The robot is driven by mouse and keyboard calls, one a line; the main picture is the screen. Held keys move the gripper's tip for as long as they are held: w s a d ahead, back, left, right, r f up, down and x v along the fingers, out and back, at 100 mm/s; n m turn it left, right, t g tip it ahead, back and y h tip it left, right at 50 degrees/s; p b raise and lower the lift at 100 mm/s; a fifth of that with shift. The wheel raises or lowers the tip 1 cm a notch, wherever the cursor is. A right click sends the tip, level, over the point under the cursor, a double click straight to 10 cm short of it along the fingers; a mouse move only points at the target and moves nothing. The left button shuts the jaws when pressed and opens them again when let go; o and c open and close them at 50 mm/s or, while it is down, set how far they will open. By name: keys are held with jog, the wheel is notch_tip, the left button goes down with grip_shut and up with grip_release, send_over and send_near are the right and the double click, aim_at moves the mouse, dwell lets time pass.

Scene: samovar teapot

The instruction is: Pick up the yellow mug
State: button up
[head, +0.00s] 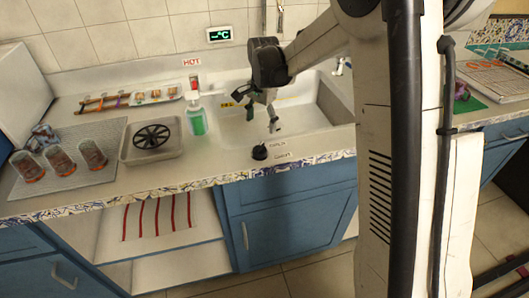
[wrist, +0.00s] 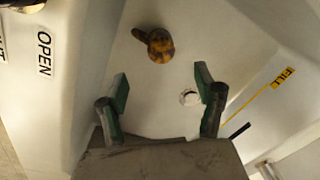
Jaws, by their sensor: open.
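The yellow mug (wrist: 158,45), brownish yellow with its handle toward the upper left, shows in the wrist view inside the white sink basin (wrist: 240,60). I cannot make out the mug in the head view. My gripper (wrist: 162,88) is open, its two green-padded fingers spread with nothing between them. The mug lies beyond the fingertips, near the middle between them in the picture, and apart from them. In the head view my gripper (head: 263,114) hangs over the sink (head: 300,93).
A round drain (wrist: 190,97) shows near the right finger. Left of the sink are a green soap bottle (head: 196,118), a tray with a black rack (head: 151,136) and several glasses (head: 60,160). A black knob (head: 259,152) sits at the sink's front edge.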

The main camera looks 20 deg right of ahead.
jog(key=f+b, duration=0.1)
jog(key=f, duration=0.7)
jog(key=shift+w+f, duration=0.2)
jog(key=shift+a+f+b, duration=0.15)
jog(key=shift+f+b, duration=0.35)
jog(key=shift+f, duration=0.95)
jog(key=shift+a+f+b, duration=0.1)
jog(key=shift+f+b, duration=0.4)
jog(key=shift+f, duration=0.9)
jog(key=c, duration=1.3)
